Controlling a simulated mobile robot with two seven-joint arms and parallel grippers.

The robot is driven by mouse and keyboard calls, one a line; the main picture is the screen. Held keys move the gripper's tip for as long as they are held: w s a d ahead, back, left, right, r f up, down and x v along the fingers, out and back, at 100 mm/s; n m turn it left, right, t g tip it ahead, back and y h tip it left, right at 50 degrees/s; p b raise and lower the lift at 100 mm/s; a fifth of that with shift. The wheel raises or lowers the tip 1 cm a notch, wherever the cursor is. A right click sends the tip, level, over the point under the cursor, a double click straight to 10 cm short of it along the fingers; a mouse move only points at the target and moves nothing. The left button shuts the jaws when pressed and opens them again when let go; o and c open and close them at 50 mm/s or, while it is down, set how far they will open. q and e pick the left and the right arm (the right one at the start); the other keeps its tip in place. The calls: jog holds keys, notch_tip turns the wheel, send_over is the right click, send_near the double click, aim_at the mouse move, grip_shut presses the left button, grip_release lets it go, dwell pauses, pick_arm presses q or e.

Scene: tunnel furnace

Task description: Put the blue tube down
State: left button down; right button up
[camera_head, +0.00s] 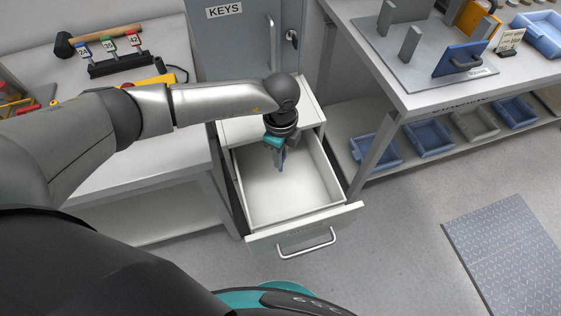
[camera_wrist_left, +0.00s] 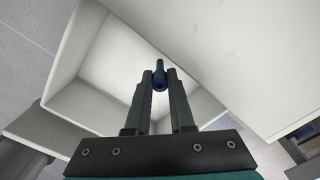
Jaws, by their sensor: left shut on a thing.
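My left gripper (camera_head: 281,165) hangs pointing down over the open drawer (camera_head: 352,210). It is shut on the blue tube (camera_wrist_left: 160,75), which shows between the fingertips in the left wrist view. In the head view only a small bluish part shows at the fingertips. The drawer is pulled out and its visible floor is bare. The left wrist view also shows the drawer's pale inside below the fingers. I cannot tell how far the tube is above the drawer floor. My right gripper is not in view.
A workbench (camera_head: 181,52) on the left holds a hammer (camera_head: 95,40) and a rack of numbered tags (camera_head: 118,65). A grey cabinet marked KEYS (camera_head: 235,40) stands behind. A right-hand bench (camera_head: 420,97) has blue bins (camera_head: 428,137) beneath. A patterned mat (camera_head: 510,250) lies on the floor.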

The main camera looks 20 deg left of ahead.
aim_at(280, 170)
pick_arm(q)
jog(key=shift+f+b, duration=0.3)
jog(key=shift+f, duration=1.2)
jog(key=shift+f, duration=0.2)
jog(key=c, duration=0.8)
grip_release()
jog(key=shift+r, duration=0.15)
jog(key=shift+r, duration=0.35)
notch_tip(280, 170, up, 11)
jog(key=p, duration=0.2)
jog(key=shift+r+p, duration=0.2)
jog(key=shift+p, duration=0.1)
